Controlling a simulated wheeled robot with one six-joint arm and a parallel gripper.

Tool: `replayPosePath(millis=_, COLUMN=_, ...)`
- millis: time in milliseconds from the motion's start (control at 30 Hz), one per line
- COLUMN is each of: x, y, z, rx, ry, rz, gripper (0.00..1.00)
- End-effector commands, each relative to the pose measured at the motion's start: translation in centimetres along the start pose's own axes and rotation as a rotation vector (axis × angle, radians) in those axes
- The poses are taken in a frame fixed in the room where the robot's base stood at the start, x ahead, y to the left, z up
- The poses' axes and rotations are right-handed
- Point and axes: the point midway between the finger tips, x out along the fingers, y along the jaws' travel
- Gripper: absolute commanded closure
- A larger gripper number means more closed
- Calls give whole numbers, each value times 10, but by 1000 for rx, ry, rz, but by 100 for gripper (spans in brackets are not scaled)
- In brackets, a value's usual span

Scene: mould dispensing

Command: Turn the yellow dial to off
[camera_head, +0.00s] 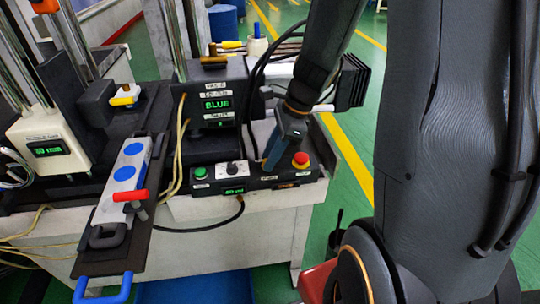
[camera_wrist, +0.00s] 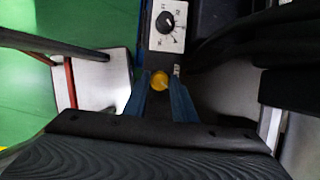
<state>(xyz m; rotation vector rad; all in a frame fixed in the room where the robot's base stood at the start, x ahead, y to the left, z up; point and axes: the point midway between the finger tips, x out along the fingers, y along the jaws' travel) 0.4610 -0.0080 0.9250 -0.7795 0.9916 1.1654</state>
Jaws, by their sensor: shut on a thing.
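The yellow dial (camera_wrist: 159,81) shows in the wrist view as a small round knob on the black control box. My gripper (camera_wrist: 160,83) has its two blue fingers on either side of the dial and is shut on it. In the head view my gripper (camera_head: 272,158) points down onto the control box (camera_head: 262,183), between the black knob and the red button. There the dial is hidden behind my gripper. The position that the dial points to cannot be read.
A black knob on a white plate (camera_head: 233,169) and a green button (camera_head: 200,173) are left of my gripper. A red mushroom button (camera_head: 301,160) is close on its right. A red-handled slide (camera_head: 130,195) is further left.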

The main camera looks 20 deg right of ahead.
Motion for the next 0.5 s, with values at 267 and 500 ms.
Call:
replayPosePath(millis=267, x=-1, y=0, z=0, rx=-66, ry=-1, rz=29, gripper=98)
replayPosePath(millis=500, x=-1, y=-2, z=1, rx=-225, ry=-1, rz=95, gripper=98)
